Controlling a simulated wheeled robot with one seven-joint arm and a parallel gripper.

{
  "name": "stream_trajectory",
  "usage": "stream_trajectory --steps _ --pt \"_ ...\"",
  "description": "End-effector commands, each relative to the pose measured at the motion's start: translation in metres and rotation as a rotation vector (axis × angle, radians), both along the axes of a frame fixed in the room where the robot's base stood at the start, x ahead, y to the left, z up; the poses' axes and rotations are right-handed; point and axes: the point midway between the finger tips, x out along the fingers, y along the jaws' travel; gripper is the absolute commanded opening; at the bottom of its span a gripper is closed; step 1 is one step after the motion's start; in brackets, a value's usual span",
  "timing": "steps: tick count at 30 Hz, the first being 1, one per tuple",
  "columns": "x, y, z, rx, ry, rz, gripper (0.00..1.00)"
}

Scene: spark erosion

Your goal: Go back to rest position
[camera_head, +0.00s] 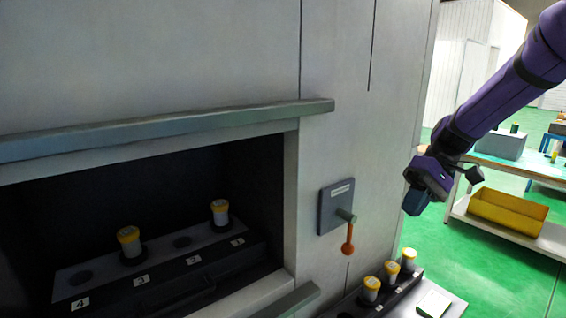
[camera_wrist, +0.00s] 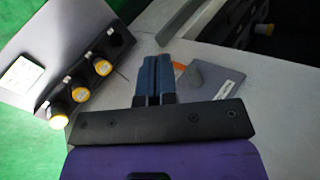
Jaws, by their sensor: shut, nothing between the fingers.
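My gripper (camera_head: 416,200) hangs from the purple arm at the right of the head view, in the air to the right of the machine's front panel. In the wrist view its blue fingers (camera_wrist: 155,76) are together with nothing between them. A grey switch plate (camera_head: 336,206) with an orange-tipped lever (camera_head: 348,238) is on the panel, left of my gripper. The lever points down. In the wrist view the plate (camera_wrist: 213,88) lies just right of the fingers; a gap to it shows in the head view.
The open machine recess holds a numbered rack (camera_head: 215,262) with two yellow-capped cylinders (camera_head: 130,241). A side tray (camera_head: 458,308) holds several more (camera_head: 371,287) below my gripper. A table with a yellow bin (camera_head: 508,211) stands behind at right. Green floor is free between.

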Motion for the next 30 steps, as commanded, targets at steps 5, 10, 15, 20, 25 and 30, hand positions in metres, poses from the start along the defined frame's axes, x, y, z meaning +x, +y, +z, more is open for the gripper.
stream_trajectory --steps 5,10,15,20,25,30 --pt "-0.036 0.002 0.026 -0.167 -0.09 -0.035 0.0" --pt "-0.069 0.0 0.046 -0.304 -0.186 -0.087 0.0" --pt "-0.103 -0.004 0.062 -0.416 -0.293 -0.148 0.0" --pt "-0.134 -0.01 0.075 -0.502 -0.405 -0.217 0.0" --pt "-0.166 -0.017 0.084 -0.565 -0.531 -0.295 0.0" --pt "-0.194 -0.025 0.089 -0.6 -0.652 -0.374 0.0"
